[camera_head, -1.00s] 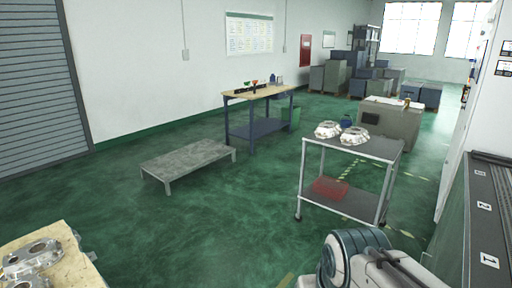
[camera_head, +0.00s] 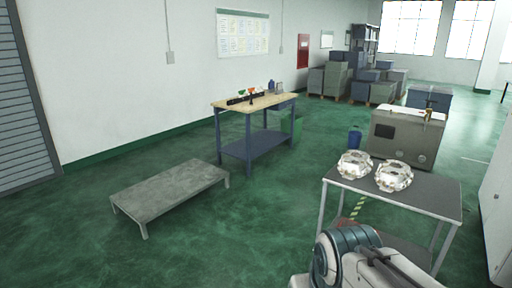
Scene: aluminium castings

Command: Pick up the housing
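Two silvery cast housings sit side by side on the top shelf of a metal cart in the head view. The left housing (camera_head: 355,165) is near the shelf's far left corner, and the right housing (camera_head: 393,176) is just beside it. Both look like pale aluminium castings with uneven outlines. The cart's dark top (camera_head: 430,194) is bare to their right. Part of my arm shows at the bottom, in front of the cart and hiding part of its lower half. My gripper is not in the picture.
A low grey platform (camera_head: 172,194) stands on the green floor at left. A workbench (camera_head: 255,103) with small tools is behind it. A grey machine box (camera_head: 405,138) and a blue bin (camera_head: 354,139) stand behind the cart. Open floor lies between platform and cart.

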